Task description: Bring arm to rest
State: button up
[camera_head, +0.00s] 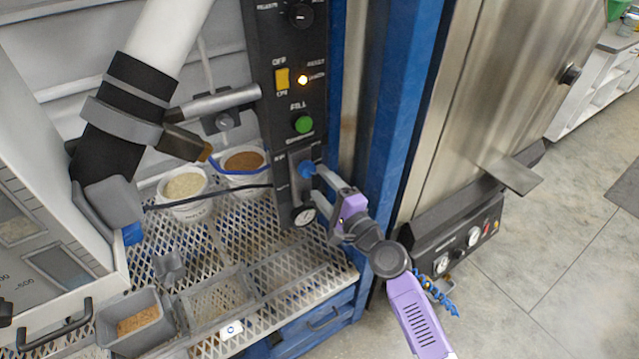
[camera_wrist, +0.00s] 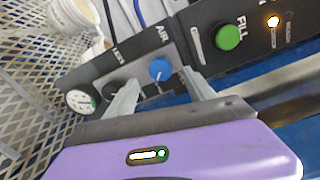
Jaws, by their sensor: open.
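My gripper (camera_head: 322,195) is at the front of the black control panel (camera_head: 287,75), with its purple body to the right of the panel's lower part. In the wrist view my gripper (camera_wrist: 160,88) is open, its two grey fingers apart and pointing at the panel. A blue knob (camera_head: 307,168) marked AIR shows between the fingertips in the wrist view (camera_wrist: 160,69). Whether a finger touches it I cannot tell. Nothing is held.
A green FILL button (camera_head: 303,124), a lit lamp (camera_head: 302,80) and a gauge (camera_head: 304,216) are on the panel. Two white buckets (camera_head: 190,208) stand left on the mesh shelf (camera_head: 258,232). A blue post (camera_head: 400,110) and steel door (camera_head: 500,90) stand right. The floor (camera_head: 530,270) is open.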

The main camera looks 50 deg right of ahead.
dwell(0.5)
jog(key=s+a+r+n+g+y, duration=0.1)
jog(key=s+a+n, duration=0.6)
jog(key=s, duration=0.4)
jog(key=s+a+r+n+y, duration=0.1)
jog(key=s+a+n+y, duration=0.1)
jog(key=s+a+n, duration=0.6)
jog(key=s+a+r+n+g+y, duration=0.1)
jog(key=s+a+r+n+y, duration=0.1)
jog(key=s+a+n, duration=0.6)
jog(key=s, duration=0.6)
jog(key=shift+s+a+n+g, duration=0.2)
jog(key=shift+n+g, duration=0.1)
jog(key=shift+c, duration=0.4)
